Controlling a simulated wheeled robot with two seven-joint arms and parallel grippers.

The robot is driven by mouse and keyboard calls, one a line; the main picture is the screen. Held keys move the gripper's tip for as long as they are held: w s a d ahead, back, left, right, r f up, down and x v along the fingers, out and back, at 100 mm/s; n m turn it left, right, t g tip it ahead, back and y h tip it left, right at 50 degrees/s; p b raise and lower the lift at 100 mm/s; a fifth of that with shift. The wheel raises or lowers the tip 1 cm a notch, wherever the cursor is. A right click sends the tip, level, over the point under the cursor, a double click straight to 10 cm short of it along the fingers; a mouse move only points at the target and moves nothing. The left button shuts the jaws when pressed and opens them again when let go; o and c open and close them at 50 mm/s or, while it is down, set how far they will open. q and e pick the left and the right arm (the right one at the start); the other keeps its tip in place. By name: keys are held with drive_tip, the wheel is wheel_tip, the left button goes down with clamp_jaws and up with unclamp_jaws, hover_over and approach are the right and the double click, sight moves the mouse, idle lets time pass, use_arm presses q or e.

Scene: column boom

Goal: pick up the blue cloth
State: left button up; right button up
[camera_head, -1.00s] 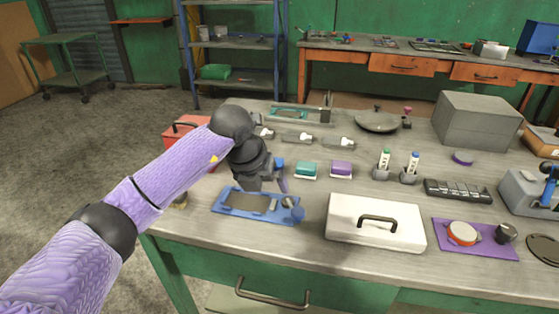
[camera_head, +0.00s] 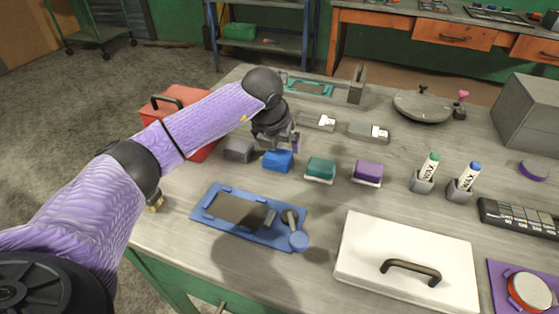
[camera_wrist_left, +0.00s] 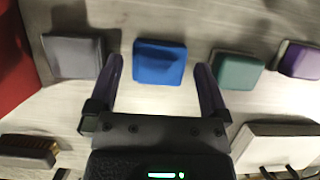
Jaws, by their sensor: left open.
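The blue cloth (camera_head: 277,161) is a small, folded, block-like pad lying on the workbench, between a grey pad (camera_head: 239,150) and a teal pad (camera_head: 320,169). In the left wrist view the blue cloth (camera_wrist_left: 160,62) lies ahead, framed between the two finger tips. My left gripper (camera_head: 285,146) is open and empty, pointing down above and just behind the blue cloth in the head view. Its fingers also show in the wrist view (camera_wrist_left: 159,80), apart on either side of the cloth. Whether they touch it I cannot tell. My right gripper is not in view.
A purple pad (camera_head: 367,172) sits right of the teal one. A blue tray (camera_head: 212,205) and a white case (camera_head: 385,240) lie nearer the front. A red toolbox (camera_head: 180,112) stands at the left. Two grey holders (camera_head: 422,182) carry markers. Bare bench shows between these.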

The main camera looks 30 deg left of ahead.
sight(280, 151)
use_arm(q)
drive_tip(key=x, duration=0.1)
drive_tip(key=b+x, duration=0.1)
drive_tip(key=x, duration=0.2)
drive_tip(key=shift+s+d+f, duration=0.1)
drive_tip(key=shift+s, duration=0.15)
drive_tip(key=shift+w, duration=0.1)
drive_tip(key=shift+c, duration=0.7)
drive_tip(key=c, duration=0.8)
drive_tip(key=shift+r, duration=0.35)
wheel_tip(280, 151, up, 9)
drive_tip(key=p, duration=0.3)
drive_tip(key=shift+r, duration=0.35)
